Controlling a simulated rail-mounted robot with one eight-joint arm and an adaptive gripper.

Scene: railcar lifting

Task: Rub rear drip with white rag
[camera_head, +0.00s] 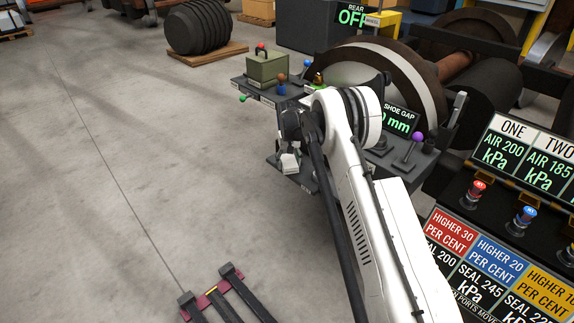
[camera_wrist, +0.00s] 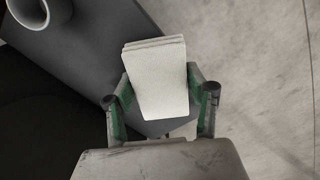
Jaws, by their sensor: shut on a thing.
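My gripper (camera_wrist: 160,100) is shut on the white rag (camera_wrist: 158,75), a folded pale block between its two green-padded fingers. In the head view the rag (camera_head: 289,163) shows small at the end of my arm, over or beside the dark shelf (camera_head: 305,180) in front of the wheel. In the wrist view the rag is over the edge of a dark grey surface (camera_wrist: 90,50), with pale floor beyond to the right. I cannot tell whether the rag touches that surface. The rear drip is not identifiable; my arm hides part of the shelf area.
A grey cup-like thing (camera_wrist: 40,12) stands on the dark surface. An olive box (camera_head: 267,68), small coloured knobs and a purple-knobbed lever (camera_head: 416,137) are near the wheel (camera_head: 385,75). Labelled panels (camera_head: 500,240) fill the right. Open floor (camera_head: 120,170) lies left.

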